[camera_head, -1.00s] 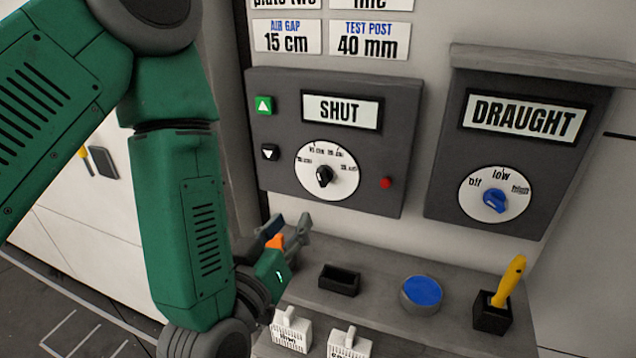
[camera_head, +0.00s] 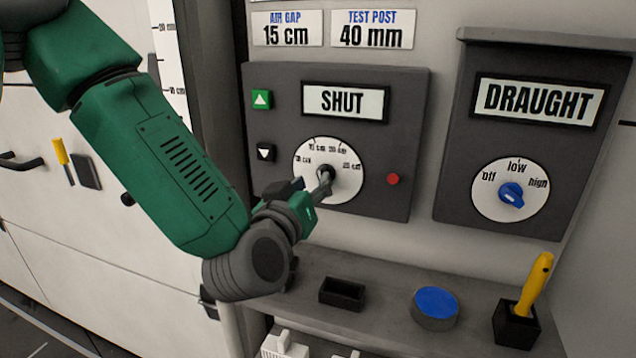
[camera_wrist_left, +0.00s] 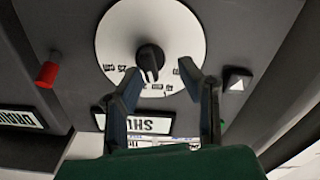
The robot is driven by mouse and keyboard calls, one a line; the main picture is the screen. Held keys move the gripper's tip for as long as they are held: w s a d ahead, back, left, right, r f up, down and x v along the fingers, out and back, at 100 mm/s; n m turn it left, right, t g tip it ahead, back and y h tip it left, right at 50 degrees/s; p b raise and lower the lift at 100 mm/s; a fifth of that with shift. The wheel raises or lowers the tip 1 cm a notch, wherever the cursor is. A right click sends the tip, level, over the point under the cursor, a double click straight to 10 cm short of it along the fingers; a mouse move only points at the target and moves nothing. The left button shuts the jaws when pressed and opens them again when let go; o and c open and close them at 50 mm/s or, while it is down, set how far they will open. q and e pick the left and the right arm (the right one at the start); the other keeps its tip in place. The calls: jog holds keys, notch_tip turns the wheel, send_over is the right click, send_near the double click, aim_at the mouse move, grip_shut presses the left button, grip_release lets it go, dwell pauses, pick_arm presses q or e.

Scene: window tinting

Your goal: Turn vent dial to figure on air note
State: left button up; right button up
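The vent dial (camera_head: 312,155) is a white disc with a black knob and cm marks on the dark panel below a SHUT display (camera_head: 344,101). The air note (camera_head: 287,30) reads AIR GAP 15 cm. My left gripper (camera_head: 322,182) is at the dial, its fingers hiding part of the knob and lower face. In the left wrist view the black knob (camera_wrist_left: 150,58) shows in front of the spread fingers (camera_wrist_left: 160,68), nearer the left one. The fingers are open; I cannot tell whether they touch the knob. My right gripper is out of view.
A red button (camera_head: 393,179) and green up-arrow button (camera_head: 261,99) flank the dial. The DRAUGHT panel (camera_head: 450,140) with a blue-knobbed dial (camera_head: 511,195) is at right. Below, a shelf (camera_head: 390,285) holds a black tray (camera_head: 342,293), blue-topped puck (camera_head: 435,308) and yellow-handled tool (camera_head: 537,285).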

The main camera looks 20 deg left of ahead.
pick_arm(q)
jog(key=shift+w+d+r, duration=0.1)
jog(key=shift+w+d, duration=0.95)
jog(key=shift+d, duration=0.05)
jog(key=c, duration=0.6)
jog(key=shift+a, duration=0.35)
grip_shut()
jog(key=shift+w+a, duration=0.1)
jog(key=shift+a, duration=0.25)
jog(key=shift+d+n, duration=0.35)
jog(key=shift+n, duration=0.25)
jog(key=o, duration=0.6)
grip_release()
jog(key=shift+a, duration=0.2)
jog(key=shift+s+a, duration=0.15)
jog(key=shift+s, duration=0.05)
